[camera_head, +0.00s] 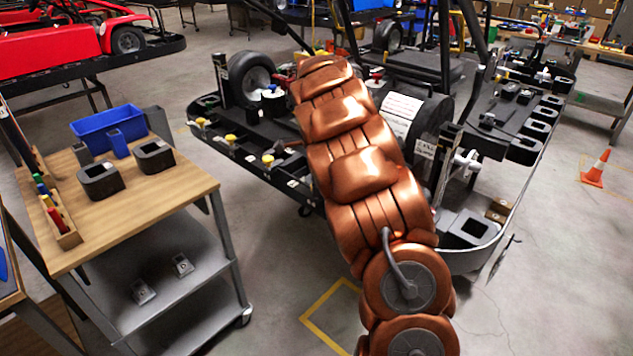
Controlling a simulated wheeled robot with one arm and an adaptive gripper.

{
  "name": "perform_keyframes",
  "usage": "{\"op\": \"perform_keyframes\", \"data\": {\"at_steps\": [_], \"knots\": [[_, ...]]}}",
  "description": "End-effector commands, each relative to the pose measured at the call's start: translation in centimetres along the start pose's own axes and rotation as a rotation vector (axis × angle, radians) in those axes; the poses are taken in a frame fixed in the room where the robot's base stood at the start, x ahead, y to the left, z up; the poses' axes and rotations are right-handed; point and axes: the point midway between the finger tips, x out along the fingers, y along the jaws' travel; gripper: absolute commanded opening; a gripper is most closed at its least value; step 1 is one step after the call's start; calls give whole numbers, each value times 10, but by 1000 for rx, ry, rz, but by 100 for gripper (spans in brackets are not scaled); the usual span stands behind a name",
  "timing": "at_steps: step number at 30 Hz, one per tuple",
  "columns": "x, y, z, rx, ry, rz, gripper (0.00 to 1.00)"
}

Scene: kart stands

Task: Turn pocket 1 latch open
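A kart chassis (222,143) with a black tray edge stands in the middle. My gripper is hidden beyond the arm.
A wooden-topped cart (150,195) at left holds a blue bin (95,130), black blocks (100,180) and a tool rack (60,222). A red kart (45,50) stands behind it. An orange cone (596,167) stands at right. Floor at the lower right is clear.

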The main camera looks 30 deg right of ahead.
Motion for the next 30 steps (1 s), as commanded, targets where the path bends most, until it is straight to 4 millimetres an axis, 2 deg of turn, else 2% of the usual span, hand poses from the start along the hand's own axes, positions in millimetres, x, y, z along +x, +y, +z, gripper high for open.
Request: {"op": "perform_keyframes", "data": {"at_steps": [2, 16, 23, 30], "knots": [[0, 0, 0, 0, 0, 0, 50], [0, 0, 0, 0, 0, 0, 1], [0, 0, 0, -16, 0, 0, 0], [1, 0, 1, -114, -1, 1, 0]]}}
